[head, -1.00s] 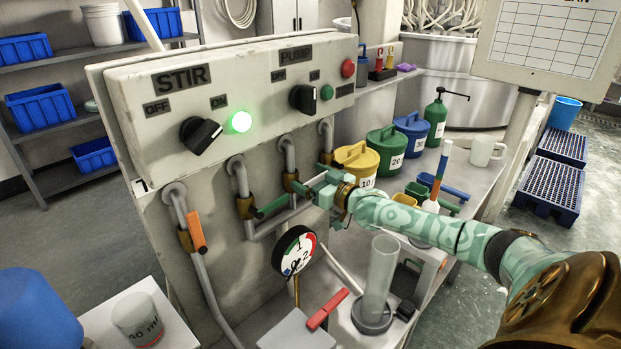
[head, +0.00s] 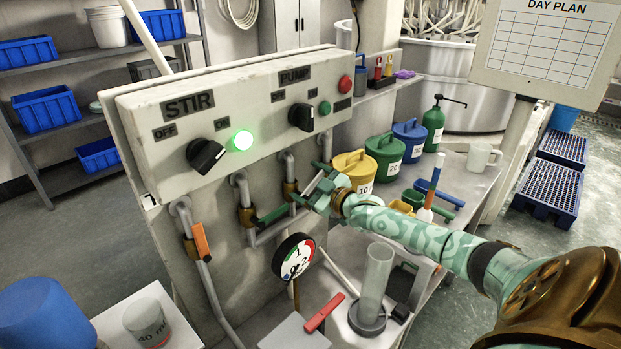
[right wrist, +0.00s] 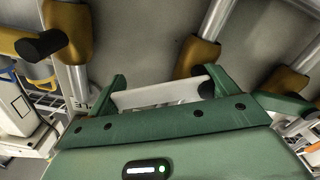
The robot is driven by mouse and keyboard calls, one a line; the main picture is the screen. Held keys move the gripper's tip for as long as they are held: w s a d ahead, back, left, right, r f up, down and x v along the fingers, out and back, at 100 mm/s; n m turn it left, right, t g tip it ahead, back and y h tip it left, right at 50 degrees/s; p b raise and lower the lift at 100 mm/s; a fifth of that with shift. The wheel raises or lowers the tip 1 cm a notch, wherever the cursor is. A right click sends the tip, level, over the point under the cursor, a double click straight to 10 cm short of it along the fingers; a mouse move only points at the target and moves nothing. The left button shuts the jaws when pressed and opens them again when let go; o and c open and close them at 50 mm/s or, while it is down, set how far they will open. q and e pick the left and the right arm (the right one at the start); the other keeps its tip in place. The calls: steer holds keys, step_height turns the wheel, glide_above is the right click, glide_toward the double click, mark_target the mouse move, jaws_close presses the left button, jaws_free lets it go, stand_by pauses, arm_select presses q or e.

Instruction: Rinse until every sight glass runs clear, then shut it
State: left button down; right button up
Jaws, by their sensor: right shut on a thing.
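My right gripper (head: 318,192) is at the pipes under the control panel. In the right wrist view its green fingers (right wrist: 160,92) are shut on a pale valve handle (right wrist: 155,95) with a black end. Beside it, a green valve lever (head: 273,216) and an orange valve lever (head: 201,241) sit on brass valve bodies. A round gauge (head: 294,257) hangs below. A clear upright tube (head: 378,275) stands on a dark base; I cannot tell whether it is a sight glass. No sight glass shows clearly on the pipes. My left gripper is out of view.
The panel (head: 240,110) has a STIR knob (head: 206,156) beside a lit green lamp and a PUMP knob (head: 301,116). Yellow (head: 356,171), green and blue lidded tubs crowd the bench behind my right arm. A red bar (head: 324,313) lies in front.

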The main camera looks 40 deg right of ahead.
steer(key=n+p, duration=0.1)
steer(key=r+n, duration=0.1)
steer(key=shift+a+n+p, duration=0.35)
steer(key=shift+n, duration=0.05)
steer(key=n, duration=0.1)
steer(key=n+p, duration=0.1)
steer(key=shift+a+r+n, duration=0.35)
steer(key=shift+a+n, duration=0.05)
steer(key=n, duration=0.1)
steer(key=a+n, duration=0.1)
steer(key=n, duration=0.1)
steer(key=shift+s+a+r+p, duration=0.1)
steer(key=shift+p, duration=0.3)
steer(key=shift+a+n, duration=0.35)
steer(key=shift+n, duration=0.6)
steer(key=shift+a+n, duration=0.3)
steer(key=shift+n, duration=0.65)
steer(key=shift+s, duration=0.1)
steer(key=o, duration=1.2)
steer(key=shift+o, duration=0.2)
steer(key=s+d+p, duration=0.1)
steer(key=s+p, duration=0.1)
steer(key=s, duration=1.4)
steer(key=shift+d, duration=0.2)
steer(key=shift+s, duration=0.1)
